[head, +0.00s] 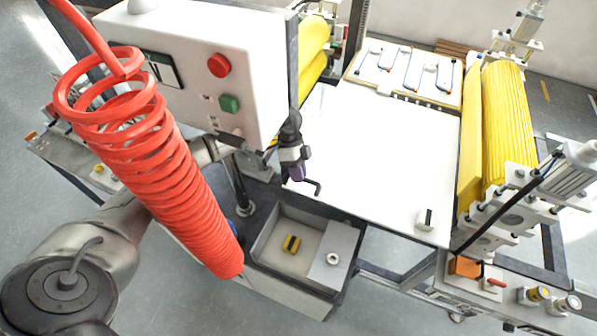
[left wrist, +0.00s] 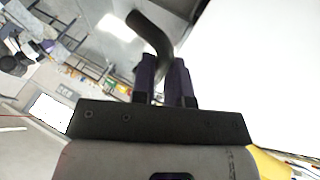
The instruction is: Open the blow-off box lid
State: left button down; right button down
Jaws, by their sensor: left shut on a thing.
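A grey box (head: 257,268) stands below the worktable in the head view. Its left part is open at the top and shows a yellow and black piece (head: 291,244) inside. A flat light-grey plate (head: 326,276) with a round white knob (head: 333,259) covers its right part; I cannot tell whether this is the lid. My left gripper (head: 298,172) is above and behind the box, at the worktable's left edge, apart from the plate and knob. Its purple fingers (left wrist: 165,82) are shut on a dark bent rod (left wrist: 150,28). My right gripper is out of view.
A red coiled hose (head: 160,165) hangs at the left in front of a control box (head: 190,50) with red and green buttons. The white worktable (head: 385,150) is mostly clear, with a small block (head: 426,218) near its front corner. Yellow rollers (head: 506,120) stand at the right.

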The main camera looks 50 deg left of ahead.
pick_arm(q)
jog(key=shift+s+f, duration=0.25)
jog(key=shift+f, duration=0.3)
jog(key=c, duration=1.5)
grip_release()
jog(key=shift+o, duration=0.9)
jog(key=shift+s+d, duration=0.15)
jog(key=shift+s, duration=0.05)
jog(key=shift+o, duration=1)
jog(key=shift+w+r, duration=0.15)
jog(key=shift+w, duration=0.05)
jog(key=shift+s, duration=0.15)
